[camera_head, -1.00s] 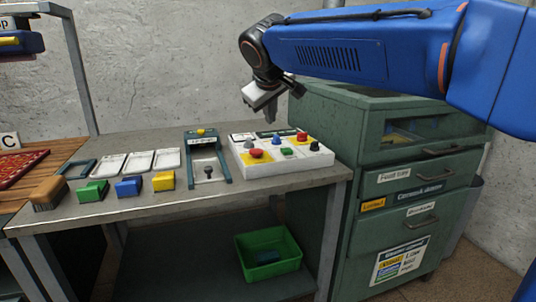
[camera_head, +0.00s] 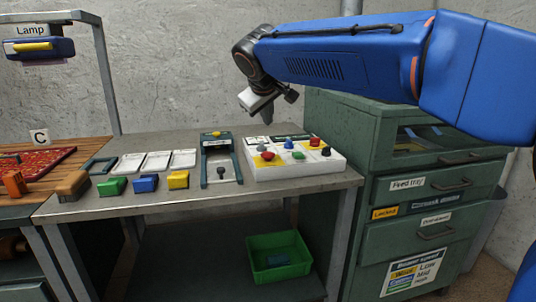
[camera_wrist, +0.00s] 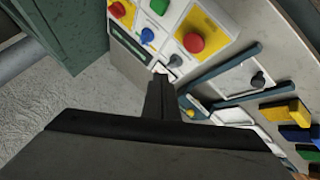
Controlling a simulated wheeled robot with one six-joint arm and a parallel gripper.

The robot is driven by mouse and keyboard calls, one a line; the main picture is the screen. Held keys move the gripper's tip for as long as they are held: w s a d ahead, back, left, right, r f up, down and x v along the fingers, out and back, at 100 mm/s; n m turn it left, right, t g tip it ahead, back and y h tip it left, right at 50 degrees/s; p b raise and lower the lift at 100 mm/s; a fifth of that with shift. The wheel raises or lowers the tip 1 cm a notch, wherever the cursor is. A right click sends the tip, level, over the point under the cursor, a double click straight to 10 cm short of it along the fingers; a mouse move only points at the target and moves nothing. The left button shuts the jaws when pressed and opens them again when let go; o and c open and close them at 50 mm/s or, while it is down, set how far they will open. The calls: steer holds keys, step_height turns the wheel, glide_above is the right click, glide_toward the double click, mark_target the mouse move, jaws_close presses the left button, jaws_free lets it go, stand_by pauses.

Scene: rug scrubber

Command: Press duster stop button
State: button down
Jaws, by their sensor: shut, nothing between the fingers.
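A white control box (camera_head: 292,172) stands on the right part of the grey bench and also shows in the wrist view (camera_wrist: 214,20). It carries a front-left red button (camera_head: 268,156) on a yellow patch, a back-right red button (camera_head: 315,142), a green button (camera_head: 298,156), a blue button (camera_head: 288,145), and grey and dark knobs. The labels are too small to read, so I cannot tell which is the duster stop. My gripper (camera_head: 267,116) is shut and empty, pointing down above the box's back-left part. In the wrist view its fingers (camera_wrist: 158,82) appear beside the box edge, apart from the red button (camera_wrist: 195,42).
A green clamp-like frame (camera_head: 218,160) stands just left of the box. White trays (camera_head: 156,161) and green, blue and yellow blocks (camera_head: 145,183) lie farther left. A green drawer cabinet (camera_head: 410,165) rises close on the right. A green bin (camera_head: 278,256) is below.

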mark_target(267, 154)
steer(key=shift+f, duration=3.65)
steer(key=shift+f, duration=0.15)
steer(key=shift+f, duration=0.3)
steer(key=shift+f, duration=0.5)
steer(key=shift+r, duration=0.95)
steer(key=shift+r, duration=2.5)
